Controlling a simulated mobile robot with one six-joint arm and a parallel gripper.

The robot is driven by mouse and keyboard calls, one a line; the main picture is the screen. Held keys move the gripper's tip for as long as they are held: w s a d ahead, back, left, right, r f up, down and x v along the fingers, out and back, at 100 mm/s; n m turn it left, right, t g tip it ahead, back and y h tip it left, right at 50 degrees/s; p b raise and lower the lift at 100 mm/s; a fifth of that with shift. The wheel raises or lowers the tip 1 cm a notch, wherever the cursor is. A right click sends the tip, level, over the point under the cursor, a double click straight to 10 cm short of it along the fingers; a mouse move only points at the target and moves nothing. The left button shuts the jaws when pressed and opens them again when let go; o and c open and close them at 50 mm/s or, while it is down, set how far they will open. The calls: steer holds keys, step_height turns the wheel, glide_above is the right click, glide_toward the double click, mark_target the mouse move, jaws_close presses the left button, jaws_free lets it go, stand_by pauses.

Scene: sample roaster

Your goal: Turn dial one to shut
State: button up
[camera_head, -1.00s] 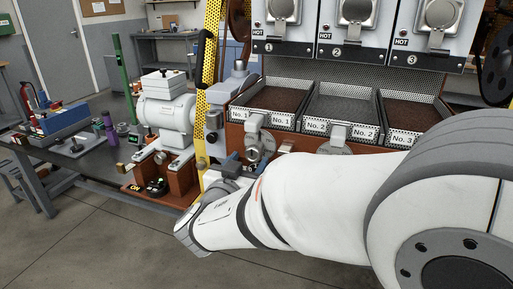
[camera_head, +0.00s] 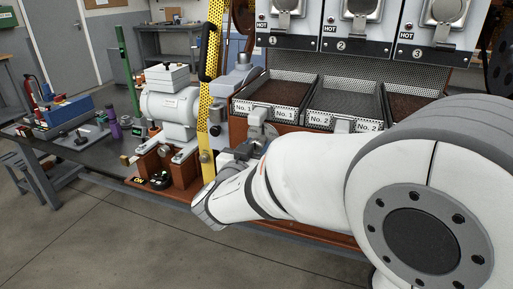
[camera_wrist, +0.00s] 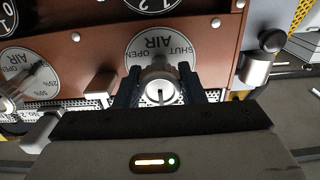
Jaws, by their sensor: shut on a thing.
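Dial one is a round pale plate (camera_wrist: 168,40) marked SHUT, AIR and OPEN, on a brown panel, with a bright metal knob (camera_wrist: 160,90) at its middle. The plate appears upside down in the wrist view. My gripper (camera_wrist: 163,88) has its two dark fingers on either side of the knob and is shut on it. The knob's end shows a dark slot standing roughly upright in the picture. The fingers and knob cover part of the plate, so its setting is hard to read. In the head view my gripper (camera_head: 238,154) is at the panel below tray No. 1, partly hidden.
A second dial plate (camera_wrist: 28,75) with percent marks is to the left in the wrist view. A grey cylinder (camera_wrist: 256,68) stands out on the right. In the head view, tray No. 1 (camera_head: 262,112) is above, and a yellow perforated strip (camera_head: 208,100) is left of my gripper.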

steer(key=shift+c, duration=1.4)
steer(key=shift+f+b, duration=0.15)
steer(key=shift+b, duration=0.3)
